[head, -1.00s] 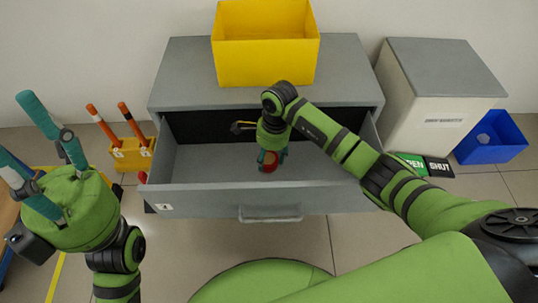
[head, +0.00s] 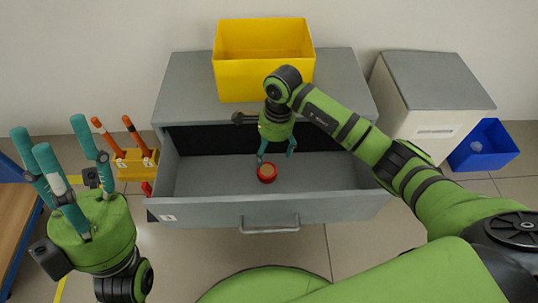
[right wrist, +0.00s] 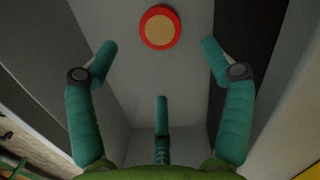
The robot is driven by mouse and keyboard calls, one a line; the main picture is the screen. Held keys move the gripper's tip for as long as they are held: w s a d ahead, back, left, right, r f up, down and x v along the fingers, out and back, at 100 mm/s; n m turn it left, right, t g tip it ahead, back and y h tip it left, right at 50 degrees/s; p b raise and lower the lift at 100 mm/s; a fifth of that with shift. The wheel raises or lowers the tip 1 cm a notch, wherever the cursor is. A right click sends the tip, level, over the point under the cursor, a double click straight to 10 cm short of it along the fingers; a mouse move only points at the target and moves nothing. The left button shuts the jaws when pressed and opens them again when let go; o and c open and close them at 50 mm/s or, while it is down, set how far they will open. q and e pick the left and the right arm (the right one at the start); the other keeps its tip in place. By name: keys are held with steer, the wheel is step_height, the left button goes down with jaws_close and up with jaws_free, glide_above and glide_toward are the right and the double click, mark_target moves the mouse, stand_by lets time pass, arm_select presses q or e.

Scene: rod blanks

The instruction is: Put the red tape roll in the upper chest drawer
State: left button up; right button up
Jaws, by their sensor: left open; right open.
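The red tape roll (head: 267,173) lies flat on the floor of the open upper drawer (head: 330,178) of the grey chest. It also shows in the right wrist view (right wrist: 160,28), ahead of the spread fingers. My right gripper (head: 276,158) is open and empty inside the drawer, above and just behind the roll, apart from it. Its fingers also show in the right wrist view (right wrist: 160,75). My left gripper (head: 62,150) is open and empty at the left, pointing upward, outside the drawer.
A yellow bin (head: 262,78) stands on the chest top (head: 340,85). A yellow block with orange-handled tools (head: 137,165) is left of the chest. A pale cabinet (head: 425,105) and a blue bin (head: 484,147) stand at the right. The rest of the drawer floor looks clear.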

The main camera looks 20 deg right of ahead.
steer(key=shift+d+r+p, duration=0.2)
steer(key=shift+r+p, duration=0.15)
steer(key=shift+r, duration=1.3)
